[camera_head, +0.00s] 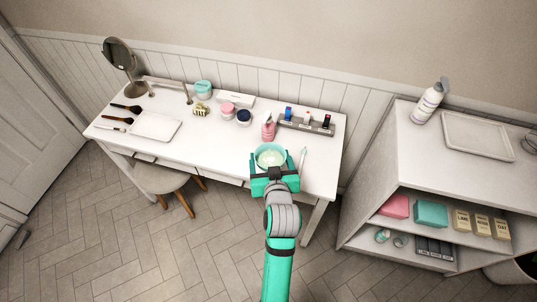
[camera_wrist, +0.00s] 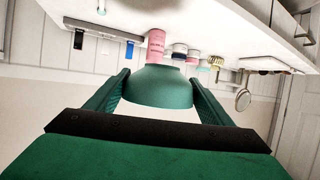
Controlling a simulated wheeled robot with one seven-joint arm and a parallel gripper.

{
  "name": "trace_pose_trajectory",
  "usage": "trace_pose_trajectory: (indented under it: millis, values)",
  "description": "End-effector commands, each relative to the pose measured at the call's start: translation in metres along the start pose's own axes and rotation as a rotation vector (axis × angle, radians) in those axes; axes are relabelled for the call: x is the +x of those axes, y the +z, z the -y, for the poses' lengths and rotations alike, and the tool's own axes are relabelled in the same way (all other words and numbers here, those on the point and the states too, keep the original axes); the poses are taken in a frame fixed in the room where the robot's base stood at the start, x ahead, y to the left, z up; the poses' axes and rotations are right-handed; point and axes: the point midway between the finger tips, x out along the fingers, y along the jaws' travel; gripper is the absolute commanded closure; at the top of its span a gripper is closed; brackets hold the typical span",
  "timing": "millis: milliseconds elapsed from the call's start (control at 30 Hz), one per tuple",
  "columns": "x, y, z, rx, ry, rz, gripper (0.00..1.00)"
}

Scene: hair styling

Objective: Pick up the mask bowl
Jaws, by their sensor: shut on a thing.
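The mask bowl (camera_head: 270,156) is teal-green with pale contents, near the front edge of the white vanity table, right of its middle. My gripper (camera_head: 272,176) reaches it from the front. In the wrist view the bowl (camera_wrist: 160,87) sits between the two green fingers (camera_wrist: 163,92), which are shut on its sides. The bowl looks upright in the head view. I cannot tell whether its base touches the tabletop.
A pink bottle (camera_head: 267,128) stands just behind the bowl, and a thin pale brush (camera_head: 302,158) lies to its right. A grey rack (camera_head: 305,125) is behind. Jars and a white tray (camera_head: 155,126) are to the left. A shelf unit (camera_head: 395,150) stands right.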

Motion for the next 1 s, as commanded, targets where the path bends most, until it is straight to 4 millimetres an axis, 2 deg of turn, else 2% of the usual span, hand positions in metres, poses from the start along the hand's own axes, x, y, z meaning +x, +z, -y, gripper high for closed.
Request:
trace_pose_trajectory:
  millis: [400,1000]
  values:
    - [-0.017,-0.002,0.000,-0.001,-0.003,-0.003,0.54]
    - [-0.018,-0.001,-0.001,-0.001,-0.002,-0.002,0.54]
